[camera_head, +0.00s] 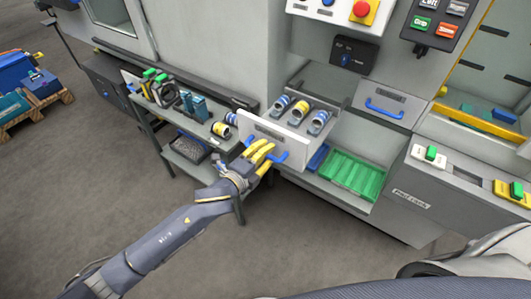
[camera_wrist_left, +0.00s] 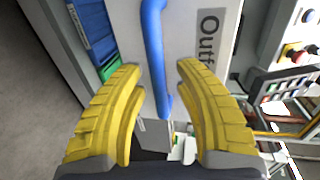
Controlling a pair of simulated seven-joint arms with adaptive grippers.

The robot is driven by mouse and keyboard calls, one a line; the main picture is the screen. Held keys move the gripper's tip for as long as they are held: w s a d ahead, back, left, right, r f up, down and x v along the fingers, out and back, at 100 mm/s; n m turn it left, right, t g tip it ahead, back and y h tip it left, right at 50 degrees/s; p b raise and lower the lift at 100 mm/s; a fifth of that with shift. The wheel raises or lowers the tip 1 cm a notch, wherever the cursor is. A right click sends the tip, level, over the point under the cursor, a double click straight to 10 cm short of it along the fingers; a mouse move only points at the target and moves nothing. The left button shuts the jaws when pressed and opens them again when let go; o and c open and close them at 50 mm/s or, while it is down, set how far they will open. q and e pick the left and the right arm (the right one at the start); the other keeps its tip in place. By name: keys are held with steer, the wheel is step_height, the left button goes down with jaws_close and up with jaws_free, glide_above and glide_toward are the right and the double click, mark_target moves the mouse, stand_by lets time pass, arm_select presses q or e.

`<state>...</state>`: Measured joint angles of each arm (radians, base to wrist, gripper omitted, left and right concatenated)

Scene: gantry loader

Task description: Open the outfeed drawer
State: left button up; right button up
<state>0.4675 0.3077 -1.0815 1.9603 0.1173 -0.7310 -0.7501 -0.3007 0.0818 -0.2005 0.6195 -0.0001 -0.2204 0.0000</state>
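The outfeed drawer (camera_head: 290,132) stands pulled out of the machine, its white front towards me. Several cylindrical parts (camera_head: 301,110) stand in it. Its blue handle (camera_head: 281,156) is on the front, partly hidden by my left gripper (camera_head: 265,151). In the left wrist view, the yellow fingers of the left gripper (camera_wrist_left: 161,75) are apart, with the blue handle (camera_wrist_left: 153,45) running between them and a visible gap on both sides. The drawer front (camera_wrist_left: 184,50) there shows a label starting "Outf". My right gripper is not in view.
A second closed drawer (camera_head: 385,104) with a blue handle is to the right. A green tray (camera_head: 352,174) lies on the shelf below. A side bench (camera_head: 190,120) with tools stands left of the drawer. Open floor (camera_head: 100,180) lies to the left.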

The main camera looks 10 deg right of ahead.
arm_select(q)
steer(key=shift+o, duration=0.2)
steer(key=v, duration=1.2)
stand_by(0.4)
